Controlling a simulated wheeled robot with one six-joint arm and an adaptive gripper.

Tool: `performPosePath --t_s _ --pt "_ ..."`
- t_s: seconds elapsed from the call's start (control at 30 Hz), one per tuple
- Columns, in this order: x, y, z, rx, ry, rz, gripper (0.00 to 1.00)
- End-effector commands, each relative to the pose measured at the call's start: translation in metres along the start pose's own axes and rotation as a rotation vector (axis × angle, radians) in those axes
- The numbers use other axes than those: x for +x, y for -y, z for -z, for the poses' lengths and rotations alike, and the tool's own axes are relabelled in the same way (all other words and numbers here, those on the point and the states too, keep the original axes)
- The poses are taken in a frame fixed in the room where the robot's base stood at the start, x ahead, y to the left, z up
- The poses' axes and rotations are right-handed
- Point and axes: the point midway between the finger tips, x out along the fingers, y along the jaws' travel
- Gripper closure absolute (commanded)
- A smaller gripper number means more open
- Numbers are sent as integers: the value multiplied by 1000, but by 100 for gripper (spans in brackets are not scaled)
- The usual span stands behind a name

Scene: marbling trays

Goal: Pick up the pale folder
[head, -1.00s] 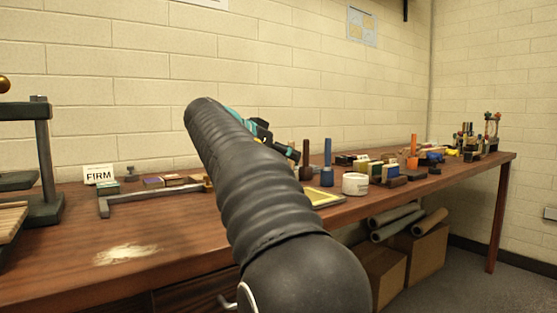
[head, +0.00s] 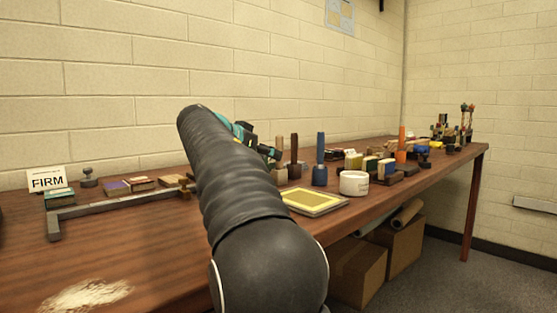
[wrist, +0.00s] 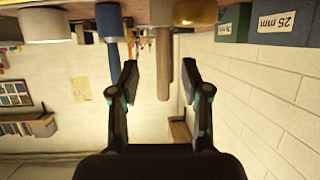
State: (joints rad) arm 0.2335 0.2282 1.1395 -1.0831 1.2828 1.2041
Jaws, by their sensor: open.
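A pale tan upright tool (head: 280,144) with a wider base stands on the bench beside a dark brown one (head: 294,149); it looks like the pale folder, but I cannot be sure. In the wrist view, which is upside down, a tan upright piece (wrist: 163,66) shows between the fingers, probably the same tool. My gripper (head: 266,152) is open and empty, with its fingers (wrist: 159,72) spread on either side of that piece in the picture. How far it is beyond the fingertips I cannot tell. My arm hides part of the bench.
A blue-handled tool (head: 320,150), a white tub (head: 354,184) and a yellow framed tray (head: 313,211) are close by. Boxes marked 25 mm (wrist: 285,20) show in the wrist view.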

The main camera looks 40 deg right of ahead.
Motion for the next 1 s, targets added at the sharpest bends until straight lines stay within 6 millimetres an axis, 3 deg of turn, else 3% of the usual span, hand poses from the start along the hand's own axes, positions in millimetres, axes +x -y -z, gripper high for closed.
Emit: performPosePath --t_s 0.27,0.6,0.83,0.87,1.0 --pt "13 2 0 -1 0 1 53" --pt "56 4 0 -2 0 1 53" --pt "58 4 -1 -2 0 3 53" --pt "58 4 -1 -2 0 3 55" --pt "58 4 -1 -1 0 3 90"
